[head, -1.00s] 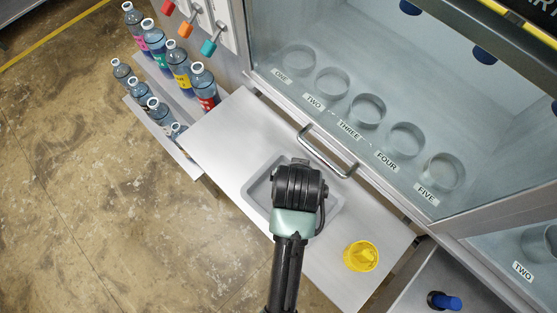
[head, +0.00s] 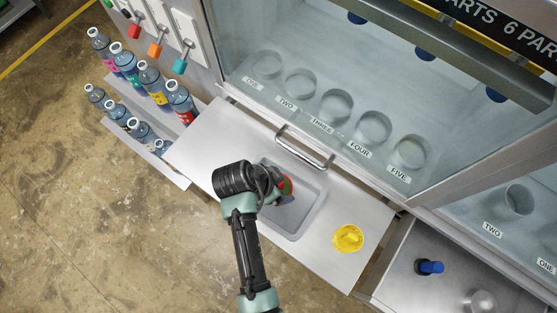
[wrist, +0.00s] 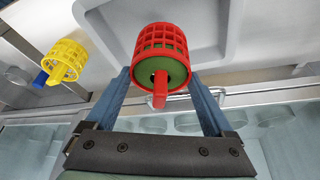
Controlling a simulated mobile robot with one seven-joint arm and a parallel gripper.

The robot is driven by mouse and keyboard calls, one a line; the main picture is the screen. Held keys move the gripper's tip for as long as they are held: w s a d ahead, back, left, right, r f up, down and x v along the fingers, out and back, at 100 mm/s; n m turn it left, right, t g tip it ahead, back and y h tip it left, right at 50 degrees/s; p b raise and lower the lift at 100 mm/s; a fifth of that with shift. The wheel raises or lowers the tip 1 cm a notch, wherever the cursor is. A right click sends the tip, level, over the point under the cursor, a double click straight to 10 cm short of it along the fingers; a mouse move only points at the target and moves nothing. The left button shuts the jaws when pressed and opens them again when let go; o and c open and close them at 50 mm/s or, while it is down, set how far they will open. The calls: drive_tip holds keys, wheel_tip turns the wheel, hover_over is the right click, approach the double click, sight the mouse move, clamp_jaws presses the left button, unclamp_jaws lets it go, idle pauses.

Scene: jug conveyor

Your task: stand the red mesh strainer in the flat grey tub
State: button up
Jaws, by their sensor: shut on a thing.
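The red mesh strainer (wrist: 161,55) is a round cage with a green disc inside and a red tab pointing at my wrist. My gripper (wrist: 159,79) is shut on it, with one blue finger on each side. In the head view the strainer (head: 287,185) shows partly behind my wrist, over the flat grey tub (head: 311,205). The tub (wrist: 205,22) also shows beyond the strainer in the wrist view and looks empty otherwise. I cannot tell whether the strainer touches the tub floor.
A yellow mesh strainer (head: 348,238) stands on the steel shelf (head: 325,262), right of the tub. A handle (head: 304,150) runs along the cabinet front behind the tub. Several bottles (head: 150,82) stand on racks at the left. A blue-topped item (head: 430,267) is at lower right.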

drive_tip(key=shift+f, duration=3.15)
drive_tip(key=shift+f, duration=0.15)
drive_tip(key=o, duration=1.2)
drive_tip(key=shift+v, duration=6.15)
drive_tip(key=shift+s, duration=0.1)
